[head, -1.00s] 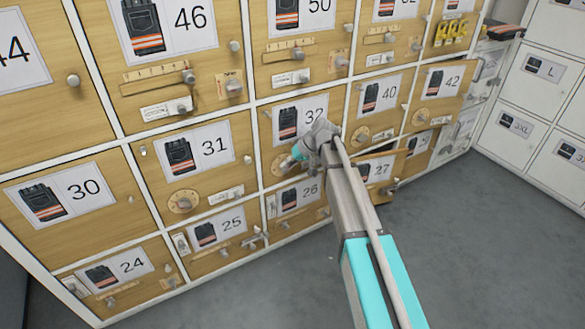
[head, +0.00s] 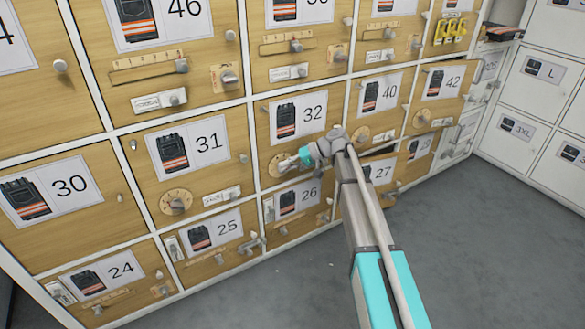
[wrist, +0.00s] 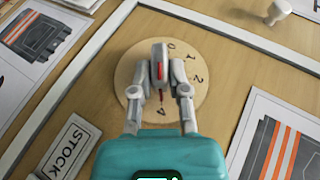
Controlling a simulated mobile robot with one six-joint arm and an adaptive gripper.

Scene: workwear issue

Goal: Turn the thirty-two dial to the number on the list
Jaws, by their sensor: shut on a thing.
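The thirty-two dial (head: 277,165) is a round pale wooden disc low on the wooden door marked 32 (head: 314,112). The wrist view shows the dial (wrist: 123,75) with 0, 1, 2 and 4 readable; part of its scale is hidden behind the fingers. My gripper (head: 295,161) is at this dial. In the wrist view my gripper (wrist: 160,84) is shut on the grey knob (wrist: 158,52), one finger on each side. A red line on the knob points at or close to the 4. I cannot make out a list in these views.
Numbered wooden doors surround this one, with knobs and sliders. The door marked 31 (head: 209,141) has its own dial (head: 176,201). A STOCK plate (wrist: 67,146) lies left of the dial in the wrist view. Grey floor (head: 460,250) is clear at right.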

